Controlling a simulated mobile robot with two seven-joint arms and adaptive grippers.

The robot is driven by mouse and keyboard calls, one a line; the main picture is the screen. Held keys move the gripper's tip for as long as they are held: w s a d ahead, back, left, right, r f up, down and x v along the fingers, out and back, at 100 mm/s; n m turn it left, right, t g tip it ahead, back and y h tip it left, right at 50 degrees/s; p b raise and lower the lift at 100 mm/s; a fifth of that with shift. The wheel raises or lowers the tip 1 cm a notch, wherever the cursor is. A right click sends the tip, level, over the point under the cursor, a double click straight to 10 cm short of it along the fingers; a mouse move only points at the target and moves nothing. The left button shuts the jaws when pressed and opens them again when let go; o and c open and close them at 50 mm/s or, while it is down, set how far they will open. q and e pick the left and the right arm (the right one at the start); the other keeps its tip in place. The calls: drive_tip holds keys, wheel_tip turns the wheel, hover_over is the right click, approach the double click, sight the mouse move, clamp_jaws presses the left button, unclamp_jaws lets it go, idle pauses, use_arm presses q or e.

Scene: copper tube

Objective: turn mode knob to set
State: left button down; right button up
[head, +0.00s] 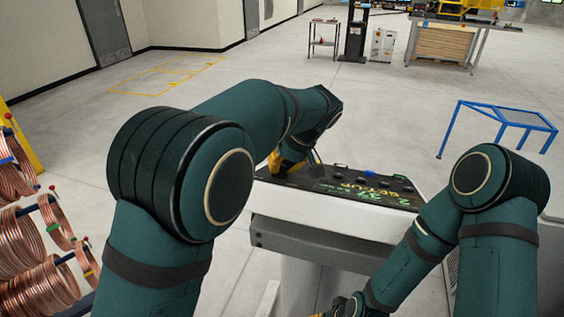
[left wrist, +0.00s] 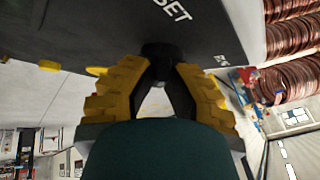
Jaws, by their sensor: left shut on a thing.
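The mode knob (left wrist: 160,50) is a dark knob on the black control panel, with the word SET printed near it in the left wrist view. My left gripper (left wrist: 160,62) has its yellow-padded fingers closed on the knob. In the head view the left gripper (head: 284,163) is at the left end of the control panel (head: 400,200), and my arm hides the knob. My right gripper (head: 332,312) shows only as a small part at the bottom edge; its fingers are mostly cut off.
The panel sits on a white and grey machine (head: 320,227). Copper coils (head: 35,240) hang on a rack at the left. A blue-framed table (head: 510,118) stands at the right. The floor behind the panel is clear.

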use_arm(q)
drive_tip(key=shift+f+n, duration=0.2)
drive_tip(key=shift+n, duration=0.2)
drive_tip(key=c, duration=1)
unclamp_jaws()
drive_tip(key=shift+r, duration=0.1)
drive_tip(key=shift+s+d+r, duration=0.1)
drive_tip(key=shift+d+r, duration=0.15)
drive_tip(key=shift+r, duration=0.25)
drive_tip(key=v, duration=1)
drive_tip(key=shift+d+r, duration=0.3)
drive_tip(key=shift+d, duration=0.05)
drive_tip(key=shift+s, duration=0.1)
